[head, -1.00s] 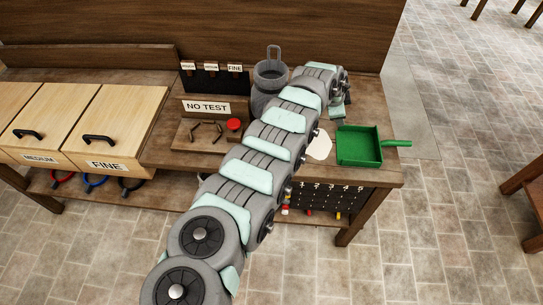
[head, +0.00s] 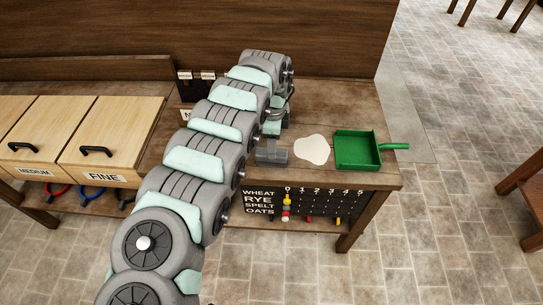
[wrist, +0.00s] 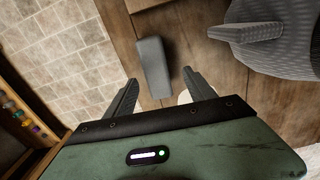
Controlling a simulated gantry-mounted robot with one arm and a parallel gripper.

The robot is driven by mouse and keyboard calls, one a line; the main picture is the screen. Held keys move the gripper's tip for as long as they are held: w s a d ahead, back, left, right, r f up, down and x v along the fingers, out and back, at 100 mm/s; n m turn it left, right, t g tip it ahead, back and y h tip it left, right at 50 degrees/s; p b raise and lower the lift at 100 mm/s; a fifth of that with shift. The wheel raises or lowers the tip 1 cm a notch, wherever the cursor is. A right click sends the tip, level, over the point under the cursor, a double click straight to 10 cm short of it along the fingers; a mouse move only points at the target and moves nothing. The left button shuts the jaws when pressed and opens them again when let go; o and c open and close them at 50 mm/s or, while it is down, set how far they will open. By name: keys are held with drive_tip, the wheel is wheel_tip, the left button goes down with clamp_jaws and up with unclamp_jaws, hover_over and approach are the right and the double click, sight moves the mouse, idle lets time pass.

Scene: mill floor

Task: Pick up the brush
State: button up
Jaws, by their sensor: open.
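A plain grey oblong block (wrist: 153,66) lies on the wooden table near its front edge. It may be the brush, but no bristles show. In the wrist view it lies beyond and between the two fingertips of my gripper (wrist: 160,78), which are apart with nothing held. In the head view my gripper (head: 271,132) points down over the front of the table, left of the white patch. The grey block also shows there (head: 272,157), right below the gripper. I cannot tell the height of the gap between them.
A white powdery patch (head: 312,149) and a green dustpan (head: 357,150) lie to the right. Wooden bins (head: 110,135) stand left. A pegboard (head: 310,204) hangs below the table's front edge.

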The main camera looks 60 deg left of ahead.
drive_tip(key=shift+s+f+p, duration=0.25)
drive_tip(key=shift+f+p, duration=0.1)
drive_tip(key=shift+f, duration=0.2)
drive_tip(key=f, duration=0.2)
drive_tip(key=shift+s+d+f, duration=0.15)
drive_tip(key=shift+d+f, duration=0.05)
drive_tip(key=shift+f, duration=0.15)
drive_tip(key=shift+a+f+p, duration=0.1)
drive_tip(key=shift+f+p, duration=0.2)
drive_tip(key=shift+f, duration=0.3)
drive_tip(key=shift+c, duration=0.4)
clamp_jaws()
